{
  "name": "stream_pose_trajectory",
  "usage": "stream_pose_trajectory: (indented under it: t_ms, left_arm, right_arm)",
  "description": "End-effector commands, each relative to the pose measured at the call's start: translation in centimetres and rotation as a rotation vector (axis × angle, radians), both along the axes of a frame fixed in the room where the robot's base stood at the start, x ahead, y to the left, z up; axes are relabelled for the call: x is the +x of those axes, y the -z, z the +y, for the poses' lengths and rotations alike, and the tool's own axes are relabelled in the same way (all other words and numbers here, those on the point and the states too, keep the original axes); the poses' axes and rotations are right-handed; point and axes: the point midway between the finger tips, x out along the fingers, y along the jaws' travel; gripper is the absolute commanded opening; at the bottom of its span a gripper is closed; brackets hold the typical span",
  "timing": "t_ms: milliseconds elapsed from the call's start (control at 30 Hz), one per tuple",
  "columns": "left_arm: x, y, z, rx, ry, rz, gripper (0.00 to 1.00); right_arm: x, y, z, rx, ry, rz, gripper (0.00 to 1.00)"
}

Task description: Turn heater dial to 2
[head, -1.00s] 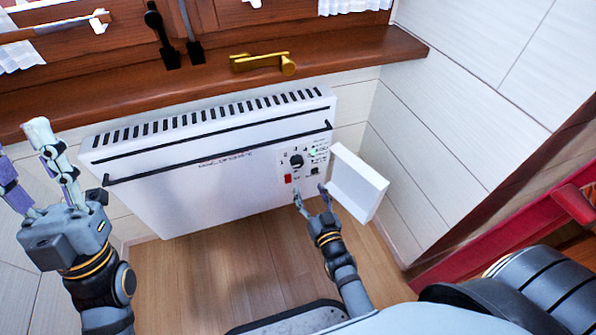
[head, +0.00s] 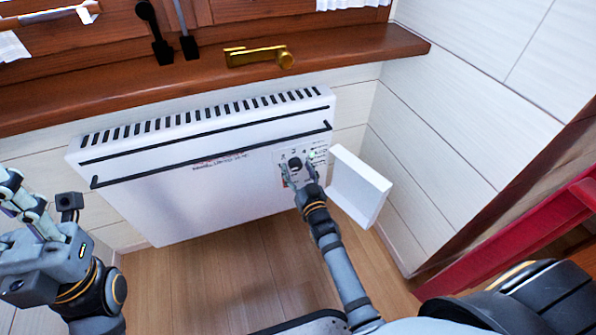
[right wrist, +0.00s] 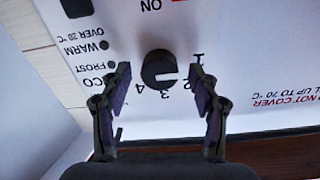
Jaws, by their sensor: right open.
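The heater (head: 190,190) is a white wall panel under the window sill. Its dark round dial (head: 296,163) is on the control panel at its right side. In the right wrist view the dial (right wrist: 152,63) appears upside down among the printed numbers, and I cannot tell surely which number it points at. My right gripper (head: 299,171) is at the dial. In the right wrist view it (right wrist: 160,76) is open, one finger on each side of the dial with visible gaps. My left gripper (head: 20,205) is open and empty at the left edge, partly cut off.
A white flap (head: 362,188) stands open right of the controls, close to my right gripper. A dark rail (head: 210,157) crosses the heater front. The wooden sill (head: 350,52) with a brass handle (head: 258,57) is above. A red wooden piece (head: 500,225) stands at right.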

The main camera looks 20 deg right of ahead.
Motion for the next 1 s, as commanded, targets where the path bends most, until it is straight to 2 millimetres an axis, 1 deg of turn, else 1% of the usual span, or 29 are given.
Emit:
stream_pose_trajectory:
  t_ms: [33,67,433,667,1000]
  left_arm:
    - [0.0,0.0,0.0,0.000,0.000,0.000,0.40]
    - [0.0,0.0,0.0,0.000,0.000,0.000,0.40]
    - [0.0,0.0,0.0,-0.001,0.000,0.000,0.40]
    - [0.0,-0.3,0.0,-0.001,0.001,0.001,0.40]
    - [0.0,-2.2,0.1,-0.003,0.014,0.000,0.40]
  right_arm:
    - [0.0,0.0,0.0,0.000,0.000,0.000,0.61]
    - [0.0,0.0,0.0,0.000,0.000,0.000,0.57]
    - [0.0,0.0,0.0,0.000,0.000,0.000,0.07]
    - [0.0,-0.1,0.0,0.019,0.000,0.001,0.07]
    - [-0.1,-0.2,0.0,0.167,0.000,0.009,0.07]
